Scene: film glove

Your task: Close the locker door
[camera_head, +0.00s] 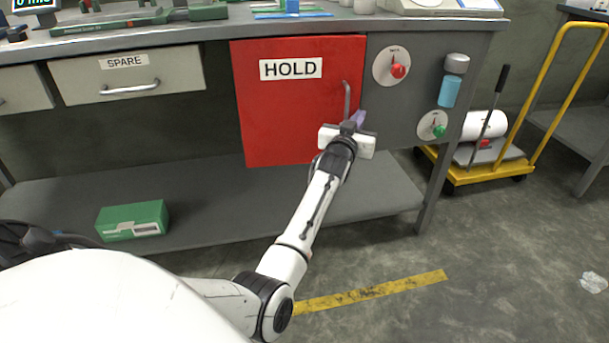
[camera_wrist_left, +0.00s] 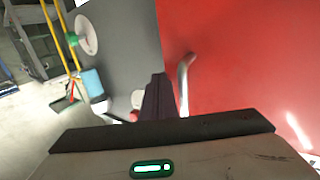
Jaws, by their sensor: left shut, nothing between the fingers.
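The locker door (camera_head: 290,110) is a red panel labelled HOLD under the workbench. It looks nearly in line with the grey front; I cannot tell whether a small gap remains at its edge. Its upright metal handle (camera_head: 347,100) is near the right edge. The red door also fills the right of the left wrist view (camera_wrist_left: 250,65), with the handle (camera_wrist_left: 184,80) near the middle. My left gripper (camera_head: 357,120) is shut and empty, by the door's right edge just below the handle. In the wrist view its dark fingers (camera_wrist_left: 157,98) are beside the handle, not around it. Contact is unclear.
Right of the door are a red knob (camera_head: 398,71), a green knob (camera_head: 438,131) and a blue bottle (camera_head: 449,91). A yellow trolley (camera_head: 487,172) stands further right. A green box (camera_head: 132,220) lies on the lower shelf. The floor in front is mostly clear.

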